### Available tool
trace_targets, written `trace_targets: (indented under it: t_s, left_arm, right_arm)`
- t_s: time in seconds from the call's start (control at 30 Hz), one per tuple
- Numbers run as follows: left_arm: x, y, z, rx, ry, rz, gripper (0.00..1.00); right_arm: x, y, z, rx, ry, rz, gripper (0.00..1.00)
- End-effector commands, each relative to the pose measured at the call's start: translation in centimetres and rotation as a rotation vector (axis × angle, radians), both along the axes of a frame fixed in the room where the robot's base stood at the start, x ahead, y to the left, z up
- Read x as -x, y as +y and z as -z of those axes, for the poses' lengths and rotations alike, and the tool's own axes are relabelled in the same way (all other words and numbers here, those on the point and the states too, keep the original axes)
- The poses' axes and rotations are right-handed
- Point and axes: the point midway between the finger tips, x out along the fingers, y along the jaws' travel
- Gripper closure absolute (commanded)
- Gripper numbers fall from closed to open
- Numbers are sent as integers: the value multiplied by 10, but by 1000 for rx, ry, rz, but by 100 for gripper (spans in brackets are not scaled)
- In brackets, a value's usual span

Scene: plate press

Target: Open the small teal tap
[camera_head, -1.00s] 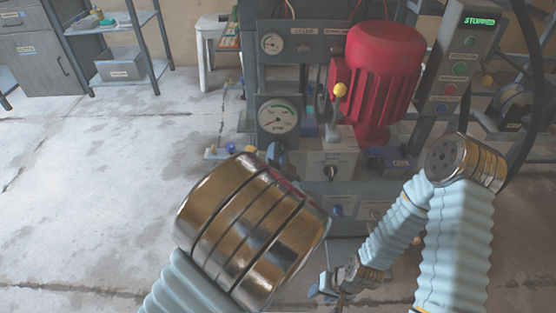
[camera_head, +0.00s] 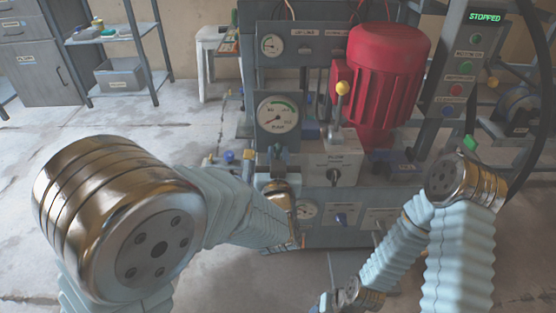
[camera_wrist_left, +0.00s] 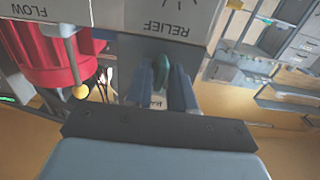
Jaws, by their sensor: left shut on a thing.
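The small teal tap (camera_wrist_left: 163,70) shows in the left wrist view, below the panel face lettered RELIEF (camera_wrist_left: 168,22). My left gripper (camera_wrist_left: 160,82) has its two blue fingers on either side of the tap and is shut on it. In the head view my left gripper (camera_head: 274,160) is at the front of the press, just under the lower pressure gauge (camera_head: 278,114). The tap is hard to make out there behind the fingers and wrist. My right gripper (camera_head: 328,300) hangs low at the bottom of the head view, too small to read.
A box marked FLOW (camera_head: 338,160) with a dark knob and a yellow-tipped lever (camera_head: 342,90) stand right of my left gripper. A red motor (camera_head: 385,80) is behind. A control panel (camera_head: 463,70) reads STOPPED. Open floor lies to the left.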

Motion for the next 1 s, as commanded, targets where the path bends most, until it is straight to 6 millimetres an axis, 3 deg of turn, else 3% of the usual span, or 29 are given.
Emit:
trace_targets:
  t_s: [0.53, 0.57, 0.63, 1.0]
  left_arm:
    - [1, -1, 1, 21, 4, 3, 100]
    - [1, -1, 1, 21, 4, 3, 72]
    - [1, -1, 1, 21, 4, 3, 63]
    - [-2, 0, 1, 22, 1, 1, 63]
  right_arm:
    - [0, 0, 2, 0, -1, 0, 57]
    - [0, 0, 2, 0, -1, 0, 57]
    - [0, 0, 2, 0, -1, 0, 57]
    - [0, 0, 3, 0, -1, 0, 57]
